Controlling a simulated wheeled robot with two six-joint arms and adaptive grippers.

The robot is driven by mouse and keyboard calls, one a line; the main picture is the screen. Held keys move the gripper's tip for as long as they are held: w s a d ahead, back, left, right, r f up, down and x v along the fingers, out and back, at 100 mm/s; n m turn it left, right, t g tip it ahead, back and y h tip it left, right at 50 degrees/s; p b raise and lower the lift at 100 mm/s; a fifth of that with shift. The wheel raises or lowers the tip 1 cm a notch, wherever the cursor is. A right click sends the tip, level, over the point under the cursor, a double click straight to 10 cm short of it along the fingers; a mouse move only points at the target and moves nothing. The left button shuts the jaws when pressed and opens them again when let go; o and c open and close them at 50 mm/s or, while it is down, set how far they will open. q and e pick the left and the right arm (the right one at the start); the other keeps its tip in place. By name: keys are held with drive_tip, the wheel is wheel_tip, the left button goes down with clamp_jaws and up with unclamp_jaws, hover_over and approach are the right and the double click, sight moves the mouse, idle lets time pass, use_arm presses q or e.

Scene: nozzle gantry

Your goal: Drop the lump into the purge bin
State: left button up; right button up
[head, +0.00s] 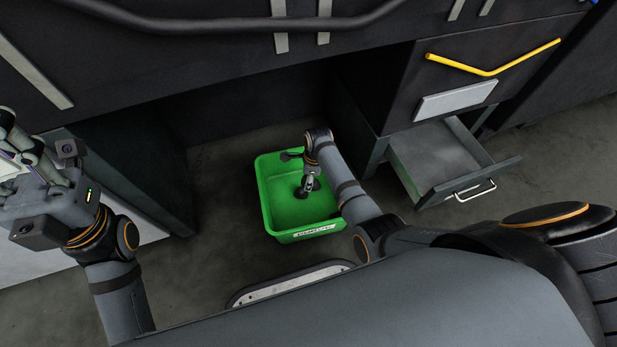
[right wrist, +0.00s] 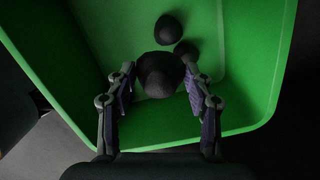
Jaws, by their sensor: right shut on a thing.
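The dark round lump (right wrist: 160,75) is between the fingers of my right gripper (right wrist: 158,88), which is shut on it. In the head view my right gripper (head: 309,184) points down inside the outline of the green purge bin (head: 264,200), with a dark blob at its fingertips. The bin's green walls fill much of the right wrist view (right wrist: 250,85). How high the lump hangs above the bin floor is hard to tell. My left gripper (head: 18,152) is at the far left, partly cut off, away from the bin; its finger opening is unclear.
Two other dark lumps, a larger one (right wrist: 167,29) and a smaller one (right wrist: 186,48), lie in the bin. An open grey drawer (head: 435,155) juts out right of the bin. A dark cabinet panel (head: 135,160) stands to its left. The floor around the bin is clear.

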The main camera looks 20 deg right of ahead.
drive_tip(key=o, duration=1.3)
drive_tip(key=shift+c, duration=0.2)
drive_tip(key=shift+r, duration=0.1)
wheel_tip(320, 180, up, 12)
drive_tip(key=d, duration=0.1)
drive_tip(key=shift+s+d, duration=0.2)
drive_tip(key=shift+s, duration=0.05)
